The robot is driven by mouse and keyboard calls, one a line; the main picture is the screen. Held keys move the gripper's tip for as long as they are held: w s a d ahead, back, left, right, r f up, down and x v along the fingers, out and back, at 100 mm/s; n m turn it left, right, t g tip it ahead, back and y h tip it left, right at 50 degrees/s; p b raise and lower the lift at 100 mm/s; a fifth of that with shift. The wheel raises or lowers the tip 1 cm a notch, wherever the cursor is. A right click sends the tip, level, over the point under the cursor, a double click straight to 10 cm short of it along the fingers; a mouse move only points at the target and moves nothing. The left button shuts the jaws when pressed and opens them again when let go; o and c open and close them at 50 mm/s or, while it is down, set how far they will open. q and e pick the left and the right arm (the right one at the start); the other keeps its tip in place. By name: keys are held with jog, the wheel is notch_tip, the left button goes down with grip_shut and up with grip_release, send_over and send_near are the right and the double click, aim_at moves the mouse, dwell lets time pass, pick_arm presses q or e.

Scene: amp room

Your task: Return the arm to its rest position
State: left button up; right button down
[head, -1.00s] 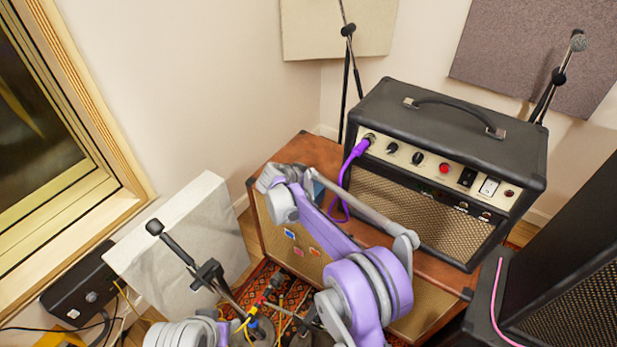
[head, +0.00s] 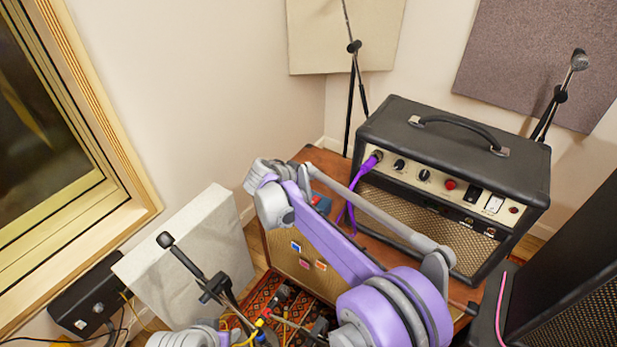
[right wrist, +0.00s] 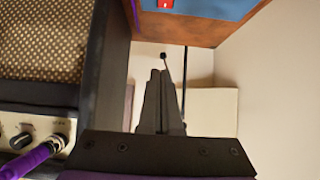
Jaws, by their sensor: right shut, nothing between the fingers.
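My right arm, with purple and grey links (head: 335,240), reaches up from the bottom of the head view, in front of the wooden cabinet (head: 345,165). Its grey wrist end is at the cabinet's left side, and its fingers are not clear there. In the right wrist view my right gripper (right wrist: 162,95) is shut and empty, its dark fingers together, with the amp beside it on the left. My left gripper does not show.
The black amp head (head: 455,140) stands on the cabinet with a purple cable (head: 362,178) plugged in. Mic stands (head: 355,85), a white panel (head: 180,260), a black speaker (head: 570,290) and floor cables crowd the surroundings.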

jog(key=s+d+r+n+g+y+p, duration=0.1)
jog(key=s+d+r+n+p, duration=0.15)
jog(key=s+d, duration=0.6)
jog(key=s+d+r+n+g+y+p, duration=0.15)
jog(key=s+d+r, duration=0.25)
jog(key=s+d, duration=0.45)
jog(key=s+d+f+n+y+p, duration=0.1)
jog(key=s+f+n+y+p, duration=0.1)
jog(key=s, duration=2)
jog(key=shift+s+f+n+g+y+p, duration=0.35)
jog(key=shift+f+n+y, duration=0.05)
jog(key=shift+f+y, duration=0.25)
jog(key=shift+d, duration=0.1)
